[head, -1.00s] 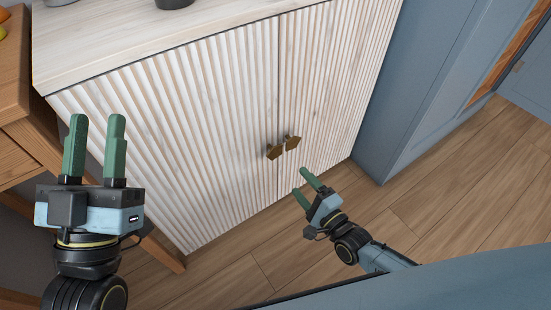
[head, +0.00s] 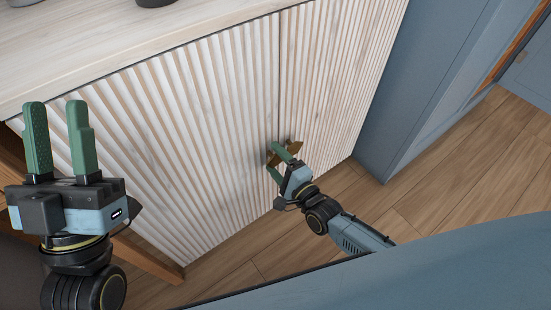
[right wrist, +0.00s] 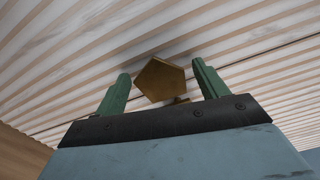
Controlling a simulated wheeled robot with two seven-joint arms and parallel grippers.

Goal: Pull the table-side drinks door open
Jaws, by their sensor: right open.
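The drinks cabinet has two ribbed, pale wooden doors, both shut. The table-side door (head: 190,130) is the left one, beside the wooden table. Small brass handles sit by the middle seam; the right door's handle (head: 296,147) shows past my fingers, and the left one is partly hidden. My right gripper (head: 275,160) is at the handles, open. In the right wrist view a five-sided brass handle (right wrist: 160,80) lies between its two green fingers, with gaps on both sides. A bit of the other handle shows behind it. My left gripper (head: 57,110) is open and empty, in front of the left door.
The cabinet's pale top (head: 110,45) carries a dark pot (head: 155,2). A wooden table stands at the left, mostly hidden by my left gripper. A blue cabinet (head: 420,90) stands to the right. The wooden floor (head: 420,200) is clear there.

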